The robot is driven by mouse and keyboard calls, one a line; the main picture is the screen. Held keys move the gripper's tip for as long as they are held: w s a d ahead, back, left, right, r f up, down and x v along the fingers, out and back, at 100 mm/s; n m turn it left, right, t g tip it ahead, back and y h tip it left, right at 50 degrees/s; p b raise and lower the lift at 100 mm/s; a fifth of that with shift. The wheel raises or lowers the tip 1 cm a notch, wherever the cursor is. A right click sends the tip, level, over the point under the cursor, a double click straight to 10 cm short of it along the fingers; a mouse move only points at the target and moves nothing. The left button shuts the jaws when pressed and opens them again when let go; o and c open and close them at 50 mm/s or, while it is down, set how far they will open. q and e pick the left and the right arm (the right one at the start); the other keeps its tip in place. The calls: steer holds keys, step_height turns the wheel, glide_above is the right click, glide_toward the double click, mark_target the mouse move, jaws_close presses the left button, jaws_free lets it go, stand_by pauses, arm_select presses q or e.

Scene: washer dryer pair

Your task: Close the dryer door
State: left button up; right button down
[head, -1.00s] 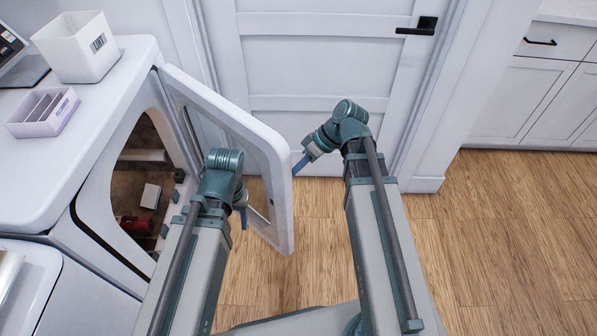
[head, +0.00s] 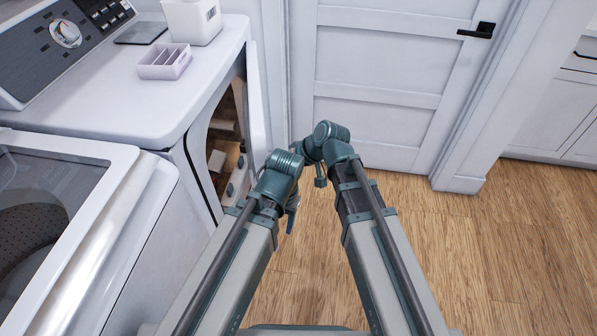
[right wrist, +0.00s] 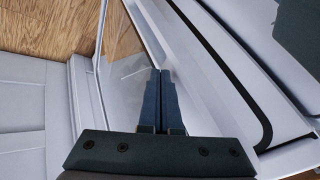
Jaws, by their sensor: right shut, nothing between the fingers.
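The white dryer (head: 120,90) stands at the left in the head view. Its door (head: 257,95) is partly open and seen nearly edge-on, with the opening (head: 225,150) showing beside it. My right gripper's shut, empty fingers (right wrist: 163,100) are over the inner side of the door (right wrist: 130,60) in the right wrist view; I cannot tell whether they touch it. In the head view those fingers are hidden behind my arms. My left gripper (head: 291,218) hangs low in front of the door's lower part, apart from the opening; its jaws are unclear.
A washer (head: 150,205) with a glass top stands at the near left. A lilac tray (head: 165,62) and a white bin (head: 192,20) sit on the dryer. Several items lie inside the drum. A closed room door (head: 375,85) stands behind; wooden floor at right is clear.

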arm_select(q)
steer(key=shift+s+a, duration=0.2)
steer(key=shift+a, duration=0.25)
arm_select(e)
steer(key=shift+s+a, duration=0.25)
steer(key=shift+a, duration=0.95)
steer(key=shift+s+a, duration=0.25)
steer(key=shift+a, duration=0.95)
